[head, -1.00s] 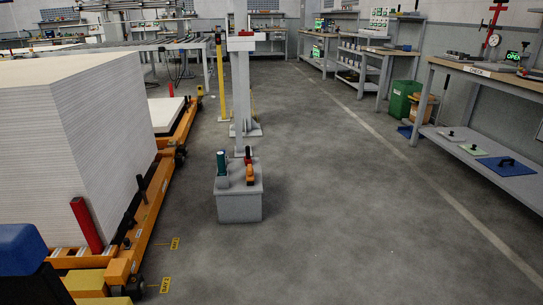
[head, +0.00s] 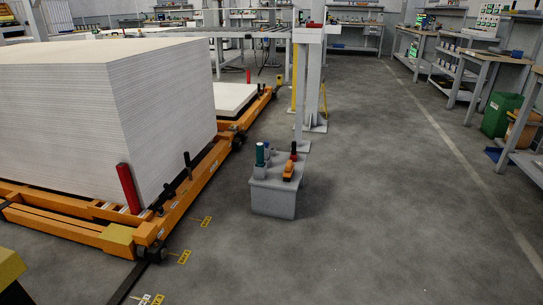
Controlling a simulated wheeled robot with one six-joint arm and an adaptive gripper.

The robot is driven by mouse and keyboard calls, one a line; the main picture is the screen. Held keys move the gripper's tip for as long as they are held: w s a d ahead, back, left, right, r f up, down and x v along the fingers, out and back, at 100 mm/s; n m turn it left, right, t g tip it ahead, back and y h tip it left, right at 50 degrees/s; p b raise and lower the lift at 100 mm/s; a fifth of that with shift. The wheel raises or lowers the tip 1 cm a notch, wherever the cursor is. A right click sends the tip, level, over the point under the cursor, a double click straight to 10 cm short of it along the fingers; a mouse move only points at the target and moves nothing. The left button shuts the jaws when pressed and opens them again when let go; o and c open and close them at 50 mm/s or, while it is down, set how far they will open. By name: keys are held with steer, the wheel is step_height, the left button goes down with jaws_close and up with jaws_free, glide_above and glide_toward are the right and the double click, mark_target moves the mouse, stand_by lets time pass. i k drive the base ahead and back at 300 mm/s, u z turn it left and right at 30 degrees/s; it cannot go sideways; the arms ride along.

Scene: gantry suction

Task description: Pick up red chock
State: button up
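Several red things show, and I cannot tell for certain which is the red chock. A small red piece (head: 293,152) stands on the grey box (head: 272,198), beside an orange tool (head: 288,171) and a teal cylinder (head: 260,154). Another small red piece (head: 315,25) sits on the white ledge of the post behind the box. A tall red block (head: 128,188) stands tilted on the orange pallet frame, against the near corner of the white sheet stack. My gripper is not in view.
The large white stack (head: 105,110) on its orange frame (head: 195,185) fills the left. Yellow tags (head: 184,257) lie on the floor beside it. A green bin (head: 501,114) and workbenches line the right. The floor between the grey box and the benches is clear.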

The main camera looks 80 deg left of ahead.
mark_target(293, 154)
steer(key=u, duration=2.5)
steer(key=i, duration=3.75)
steer(key=u, duration=0.4)
